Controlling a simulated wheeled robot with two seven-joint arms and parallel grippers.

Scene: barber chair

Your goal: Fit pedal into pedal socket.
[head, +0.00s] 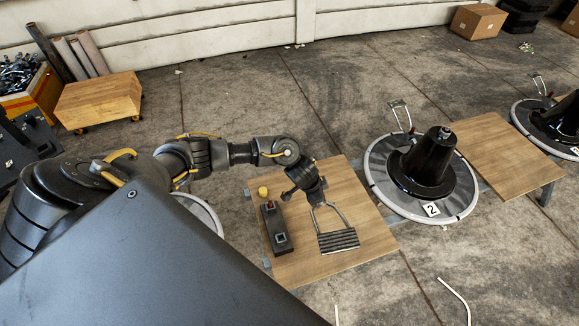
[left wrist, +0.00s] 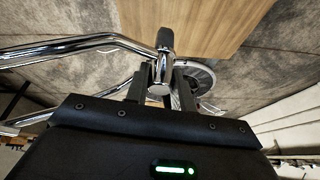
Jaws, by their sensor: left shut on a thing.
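The pedal, a dark ribbed plate (head: 338,240) on a bent chrome frame, is at the right part of a wooden board. My left gripper (head: 318,204) is shut on the upper end of its chrome frame. In the left wrist view, chrome tubes (left wrist: 85,48) run left from between the fingers (left wrist: 160,88). I cannot tell whether the plate touches the board. I cannot pick out the pedal socket with certainty. My right gripper is not in view.
A dark block (head: 276,228) with a red part and a small yellow knob (head: 263,191) are left of the pedal on the wooden board (head: 355,195). Another round base (head: 203,212) is partly hidden by my arm. A second board (head: 505,160) lies right.

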